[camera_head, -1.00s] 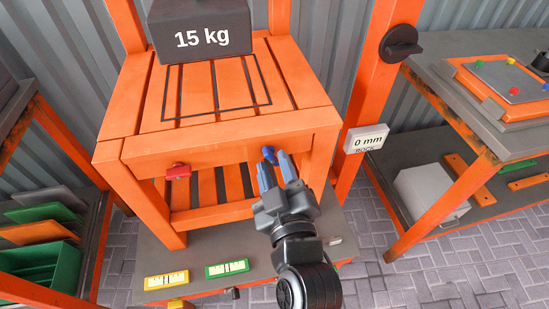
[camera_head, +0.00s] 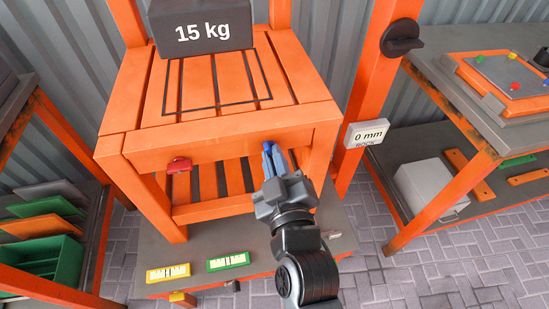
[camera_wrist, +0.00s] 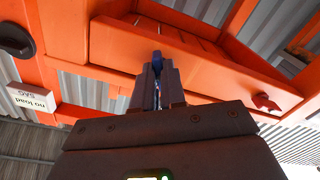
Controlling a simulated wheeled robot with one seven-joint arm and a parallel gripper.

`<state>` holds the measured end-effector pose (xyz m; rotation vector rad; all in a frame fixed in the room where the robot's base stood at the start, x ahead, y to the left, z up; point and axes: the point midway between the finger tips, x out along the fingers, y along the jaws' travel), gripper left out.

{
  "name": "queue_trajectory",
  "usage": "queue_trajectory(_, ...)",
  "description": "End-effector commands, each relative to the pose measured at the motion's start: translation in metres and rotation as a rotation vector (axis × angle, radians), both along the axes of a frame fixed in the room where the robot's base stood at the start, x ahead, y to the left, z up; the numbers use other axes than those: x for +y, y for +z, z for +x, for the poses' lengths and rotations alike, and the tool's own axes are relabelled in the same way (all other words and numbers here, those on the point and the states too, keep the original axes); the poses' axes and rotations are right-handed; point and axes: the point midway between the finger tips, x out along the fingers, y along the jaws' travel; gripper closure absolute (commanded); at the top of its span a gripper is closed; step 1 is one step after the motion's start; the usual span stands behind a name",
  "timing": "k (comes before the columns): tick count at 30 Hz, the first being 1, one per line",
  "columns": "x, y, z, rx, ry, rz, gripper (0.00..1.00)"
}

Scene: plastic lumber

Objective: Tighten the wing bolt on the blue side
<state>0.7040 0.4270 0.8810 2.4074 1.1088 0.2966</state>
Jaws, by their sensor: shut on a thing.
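The blue wing bolt (camera_wrist: 157,56) sits on the front rail of the orange slatted bench (camera_head: 215,142), near its right end. My gripper (camera_head: 272,150) is at that rail with its fingers closed together on the blue wing bolt. In the wrist view the gripper's fingertips (camera_wrist: 157,72) meet around the bolt, and only its blue top shows above them. A red wing bolt (camera_head: 179,165) sits on the same rail to the left, apart from the gripper. It also shows at the right in the wrist view (camera_wrist: 266,102).
A 15 kg block (camera_head: 201,26) rests on the bench top. A "0 mm" sign (camera_head: 367,134) is on the orange post to the right. Yellow (camera_head: 168,273) and green (camera_head: 228,261) level gauges lie on the grey board below. Shelves stand on both sides.

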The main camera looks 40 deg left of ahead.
Motion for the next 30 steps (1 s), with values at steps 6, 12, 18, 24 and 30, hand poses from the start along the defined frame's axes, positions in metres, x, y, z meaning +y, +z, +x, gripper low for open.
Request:
queue_trajectory(6,-0.0001,0.0000,-0.0001,0.011,0.000,0.009,1.00)
queue_trajectory(12,0.0002,0.0002,-0.0002,0.067,0.000,0.057,1.00)
queue_trajectory(18,0.0003,0.0005,-0.0003,0.178,0.000,0.153,1.00)
queue_trajectory(24,0.0004,0.0007,-0.0005,0.323,0.001,0.275,1.00)
queue_trajectory(30,0.0006,0.0009,-0.0006,0.467,0.001,0.399,1.00)
